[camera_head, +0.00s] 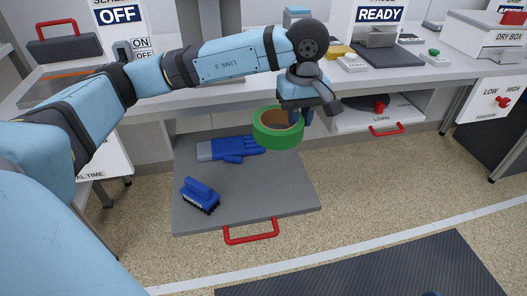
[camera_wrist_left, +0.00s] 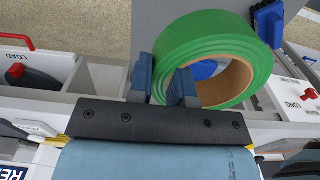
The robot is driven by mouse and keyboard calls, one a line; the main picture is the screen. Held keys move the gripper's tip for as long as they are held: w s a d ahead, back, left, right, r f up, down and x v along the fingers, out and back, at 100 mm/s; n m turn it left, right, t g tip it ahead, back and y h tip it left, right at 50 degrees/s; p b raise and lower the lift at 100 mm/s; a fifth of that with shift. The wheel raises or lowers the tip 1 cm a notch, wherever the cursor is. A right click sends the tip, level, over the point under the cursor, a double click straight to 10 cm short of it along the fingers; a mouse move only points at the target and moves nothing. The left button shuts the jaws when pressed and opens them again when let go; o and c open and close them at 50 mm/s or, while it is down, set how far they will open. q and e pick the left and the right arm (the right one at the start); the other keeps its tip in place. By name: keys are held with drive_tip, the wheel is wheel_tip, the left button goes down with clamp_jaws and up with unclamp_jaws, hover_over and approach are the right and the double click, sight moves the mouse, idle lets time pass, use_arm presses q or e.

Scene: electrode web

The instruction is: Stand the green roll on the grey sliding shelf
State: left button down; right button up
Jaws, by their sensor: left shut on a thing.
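The green roll (camera_head: 278,132) is a ring of green tape with a brown core. My left gripper (camera_head: 302,114) is shut on the wall of the roll and holds it over the back right part of the grey sliding shelf (camera_head: 255,195). The left wrist view shows the roll (camera_wrist_left: 205,45) with one finger of the gripper (camera_wrist_left: 162,82) outside it and one inside its hole. Whether the roll touches the shelf is hard to tell; it looks raised. The shelf is pulled out and has a red handle (camera_head: 251,232). My right gripper is not seen.
A blue glove (camera_head: 231,149) lies at the back of the shelf and a blue brush (camera_head: 200,195) at its left. The shelf's right and front middle are bare. A white LOAD shelf (camera_head: 365,122) is at the right, under the bench (camera_head: 420,72).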

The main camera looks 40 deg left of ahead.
use_arm(q)
drive_tip(key=b, duration=0.3)
approach(292, 185)
wheel_tip(292, 185, down, 6)
drive_tip(key=shift+r+b, duration=0.1)
drive_tip(key=shift+b, duration=0.9)
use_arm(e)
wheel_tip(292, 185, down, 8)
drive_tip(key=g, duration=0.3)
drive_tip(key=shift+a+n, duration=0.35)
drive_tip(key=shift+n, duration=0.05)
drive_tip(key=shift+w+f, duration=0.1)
use_arm(q)
drive_tip(key=shift+f, duration=0.25)
drive_tip(key=c, duration=1.1)
unclamp_jaws()
drive_tip(key=shift+o, duration=0.2)
drive_tip(key=shift+r, duration=0.1)
